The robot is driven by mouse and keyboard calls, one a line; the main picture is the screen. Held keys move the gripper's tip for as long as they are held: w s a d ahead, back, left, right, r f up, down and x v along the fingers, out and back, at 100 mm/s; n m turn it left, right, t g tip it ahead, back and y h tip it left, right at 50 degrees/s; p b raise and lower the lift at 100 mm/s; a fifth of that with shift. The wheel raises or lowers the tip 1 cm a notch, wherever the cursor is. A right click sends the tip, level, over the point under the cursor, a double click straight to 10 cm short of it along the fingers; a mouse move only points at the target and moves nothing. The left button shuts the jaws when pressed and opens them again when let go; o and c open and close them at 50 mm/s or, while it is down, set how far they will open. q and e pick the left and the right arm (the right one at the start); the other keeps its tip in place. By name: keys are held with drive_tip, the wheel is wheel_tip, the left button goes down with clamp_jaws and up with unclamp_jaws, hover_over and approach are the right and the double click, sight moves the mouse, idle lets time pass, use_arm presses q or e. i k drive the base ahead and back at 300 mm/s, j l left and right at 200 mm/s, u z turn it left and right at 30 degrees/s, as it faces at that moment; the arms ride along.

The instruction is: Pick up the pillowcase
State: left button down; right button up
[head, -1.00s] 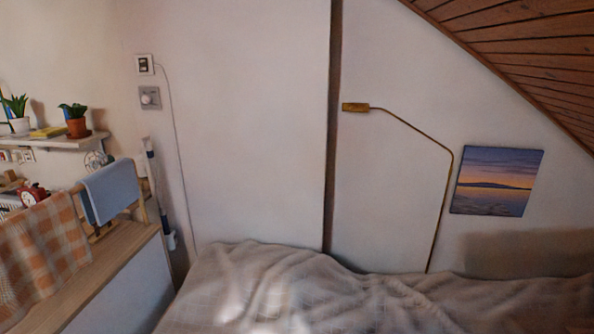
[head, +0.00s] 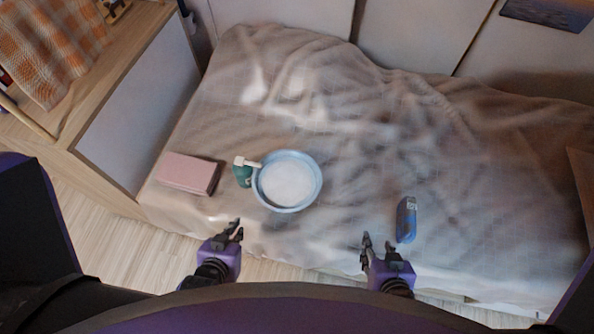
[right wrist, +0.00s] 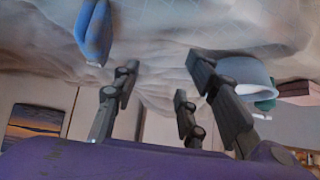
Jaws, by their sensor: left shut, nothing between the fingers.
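I cannot pick out for certain which cloth is the pillowcase. An orange-and-white checked cloth (head: 45,45) hangs over the wooden cabinet at the upper left in the head view. A brown, pillow-like shape (head: 582,185) is cut off at the right edge of the bed. My left gripper (head: 234,232) is shut and empty at the bed's near edge, below the bowl. My right gripper (head: 376,246) is near the same edge, left of a blue object. The right wrist view shows its fingers (right wrist: 160,85) spread apart with nothing between them.
On the rumpled beige bed (head: 350,130) are a pink box or book (head: 188,174), a green pump bottle (head: 243,177), a bowl with white contents (head: 287,181) and the blue object (head: 406,219). The cabinet (head: 140,100) stands left. The bed's far half is clear.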

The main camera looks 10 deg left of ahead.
sight(406, 224)
drive_tip(key=z, duration=1.25)
drive_tip(key=k+l, duration=0.05)
drive_tip(key=l, duration=0.05)
